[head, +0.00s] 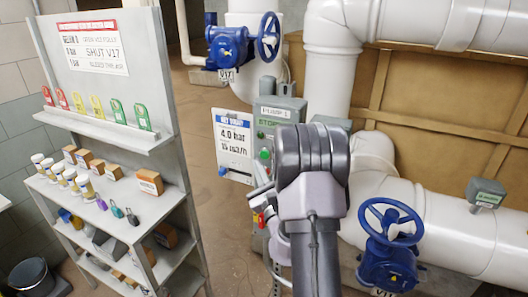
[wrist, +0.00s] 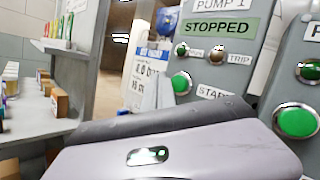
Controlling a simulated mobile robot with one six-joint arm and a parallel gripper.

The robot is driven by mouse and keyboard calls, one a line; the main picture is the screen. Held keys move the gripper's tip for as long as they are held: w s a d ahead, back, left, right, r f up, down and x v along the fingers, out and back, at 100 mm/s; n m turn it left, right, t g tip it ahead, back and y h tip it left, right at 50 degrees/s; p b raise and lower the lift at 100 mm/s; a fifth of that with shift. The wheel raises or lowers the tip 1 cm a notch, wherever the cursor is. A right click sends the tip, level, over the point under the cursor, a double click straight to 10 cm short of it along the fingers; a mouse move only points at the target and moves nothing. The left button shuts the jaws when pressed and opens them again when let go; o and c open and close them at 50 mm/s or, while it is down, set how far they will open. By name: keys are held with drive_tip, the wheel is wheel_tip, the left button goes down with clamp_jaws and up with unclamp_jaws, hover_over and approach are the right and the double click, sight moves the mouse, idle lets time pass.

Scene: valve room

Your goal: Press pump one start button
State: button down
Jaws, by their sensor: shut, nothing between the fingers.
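The grey pump 1 panel (head: 283,108) stands beyond my arm in the head view, partly hidden by it. In the wrist view the pump 1 panel (wrist: 235,75) has a green display reading STOPPED. A green start button (wrist: 181,82) sits low on its left side, beside a partly hidden START label; the button also shows in the head view (head: 264,155). My gripper (wrist: 158,88) is shut and empty, its pale fingers left of the button in the wrist view. I cannot tell whether they touch it. The grey wrist body hides the panel's lower part.
A second panel with a green button (wrist: 297,122) is at the right in the wrist view. A white sign (head: 235,145) stands left of pump 1. A shelf (head: 130,205) with tags and jars is at left.

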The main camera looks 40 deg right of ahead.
sight(263, 162)
drive_tip(key=shift+w+d, duration=0.3)
drive_tip(key=shift+d, duration=0.45)
idle(1.5)
drive_tip(key=shift+w+d, duration=0.2)
drive_tip(key=shift+d, duration=0.2)
drive_tip(key=shift+w+d+p, duration=0.15)
drive_tip(key=shift+d+p, duration=0.15)
drive_tip(key=shift+d, duration=0.1)
idle(0.5)
idle(0.4)
drive_tip(key=shift+s+a+b, duration=0.3)
drive_tip(key=shift+a+b, duration=0.15)
drive_tip(key=shift+a, duration=0.3)
drive_tip(key=shift+a+f, duration=0.1)
